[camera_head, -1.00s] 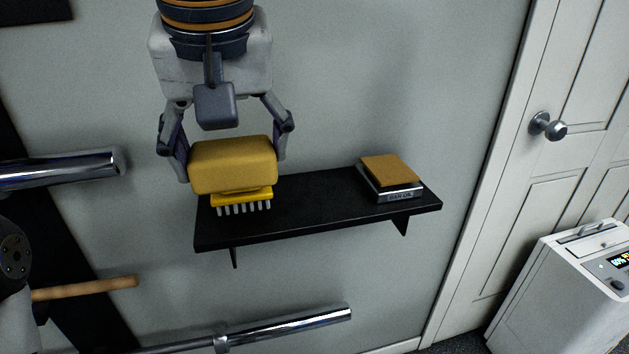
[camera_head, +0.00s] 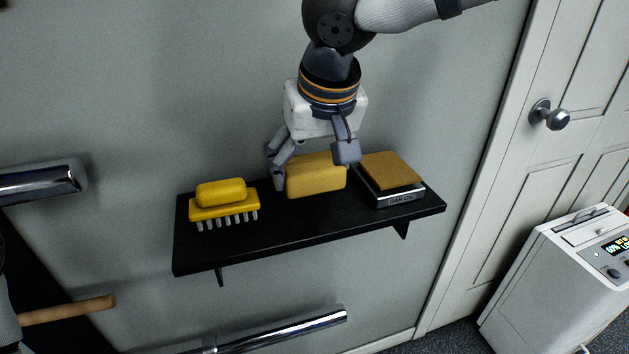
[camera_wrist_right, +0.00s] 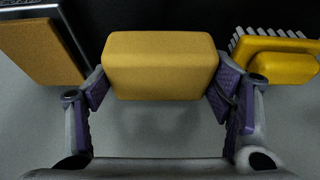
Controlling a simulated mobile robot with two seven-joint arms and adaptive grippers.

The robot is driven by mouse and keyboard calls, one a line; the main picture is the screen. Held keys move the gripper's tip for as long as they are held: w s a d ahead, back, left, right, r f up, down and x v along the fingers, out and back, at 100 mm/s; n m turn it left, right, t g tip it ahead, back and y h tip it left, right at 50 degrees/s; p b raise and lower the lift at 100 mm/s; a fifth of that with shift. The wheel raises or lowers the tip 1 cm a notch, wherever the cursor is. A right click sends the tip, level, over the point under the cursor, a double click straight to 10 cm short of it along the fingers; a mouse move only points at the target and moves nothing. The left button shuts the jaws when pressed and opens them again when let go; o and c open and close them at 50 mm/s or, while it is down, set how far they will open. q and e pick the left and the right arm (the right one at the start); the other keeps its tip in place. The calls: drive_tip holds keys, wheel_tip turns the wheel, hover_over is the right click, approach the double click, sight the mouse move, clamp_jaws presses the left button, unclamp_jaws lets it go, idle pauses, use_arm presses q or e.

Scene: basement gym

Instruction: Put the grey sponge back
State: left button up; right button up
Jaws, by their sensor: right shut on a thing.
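The sponge I see is a yellow-tan block (camera_head: 316,177), not grey. It is over the middle of the black shelf (camera_head: 290,222), between the yellow brush and the tan-topped box. My right gripper (camera_head: 311,168) is shut on this sponge, one finger on each side. In the right wrist view the sponge (camera_wrist_right: 160,66) sits between the purple finger pads. I cannot tell whether its underside touches the shelf.
A yellow brush (camera_head: 222,200) with pale bristles stands on the shelf's left part. A tan-topped box (camera_head: 391,178) marked "BAR OIL" is close on the right. The shelf's front strip is clear. A chrome bar (camera_head: 290,328) is below; a white machine (camera_head: 560,285) stands right.

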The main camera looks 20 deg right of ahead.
sight(315, 184)
drive_tip(key=shift+w+d+f, duration=0.1)
drive_tip(key=shift+d+f, duration=0.1)
drive_tip(key=shift+f, duration=1.55)
drive_tip(key=shift+f, duration=0.1)
drive_tip(key=o, duration=1.1)
drive_tip(key=v, duration=1.2)
